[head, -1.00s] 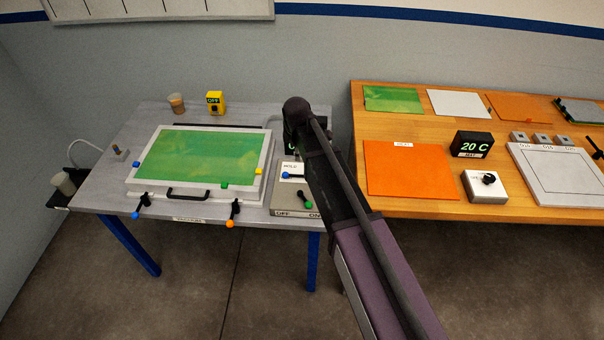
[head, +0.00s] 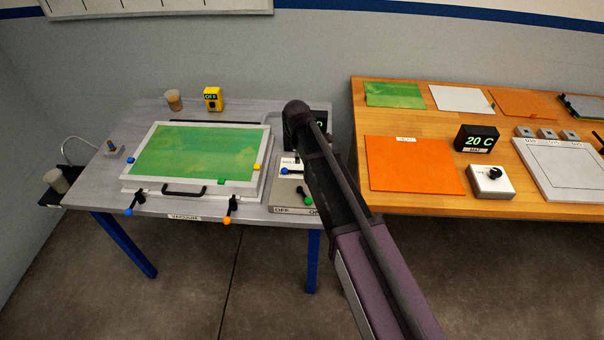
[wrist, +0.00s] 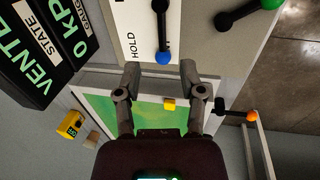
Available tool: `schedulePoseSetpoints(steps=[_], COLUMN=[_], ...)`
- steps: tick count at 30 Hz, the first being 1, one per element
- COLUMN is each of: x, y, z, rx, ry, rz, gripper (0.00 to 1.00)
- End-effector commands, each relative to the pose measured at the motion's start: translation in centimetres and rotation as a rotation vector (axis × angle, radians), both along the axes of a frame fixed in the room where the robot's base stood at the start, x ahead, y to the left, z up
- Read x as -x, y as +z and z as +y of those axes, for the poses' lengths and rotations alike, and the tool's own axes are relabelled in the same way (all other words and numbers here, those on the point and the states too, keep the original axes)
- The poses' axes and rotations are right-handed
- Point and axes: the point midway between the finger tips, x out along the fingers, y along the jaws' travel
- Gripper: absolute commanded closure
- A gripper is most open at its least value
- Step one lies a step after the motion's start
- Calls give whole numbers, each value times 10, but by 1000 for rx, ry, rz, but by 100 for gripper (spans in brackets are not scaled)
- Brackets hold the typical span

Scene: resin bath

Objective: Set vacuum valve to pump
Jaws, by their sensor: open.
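The vacuum valve is a black lever with a blue knob (wrist: 163,58) on a white plate marked HOLD (wrist: 135,30). The blue knob also shows in the head view (head: 285,171), beside my arm. My gripper (wrist: 160,72) is open, with one finger on each side of the knob's line; the knob lies just past the fingertips. Contact cannot be told. A black display (wrist: 48,48) by the valve reads VENTED, 0 KPA. In the head view my arm hides the gripper and part of the valve plate.
A lever with a green knob (head: 308,201) sits on the same panel (head: 290,209), near OFF and ON marks. The framed green bath (head: 195,152) has clamps with blue and orange knobs in front. A yellow OFF box (head: 213,99) and a cup (head: 174,100) stand behind.

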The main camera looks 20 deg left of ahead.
Motion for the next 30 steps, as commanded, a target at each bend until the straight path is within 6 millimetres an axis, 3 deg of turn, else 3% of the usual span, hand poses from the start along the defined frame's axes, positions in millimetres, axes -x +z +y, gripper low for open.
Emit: schedulePoseSetpoints(steps=[30], x=[-15], y=[-80], z=[5], rx=[0], ry=[1], rz=[0], gripper=[49])
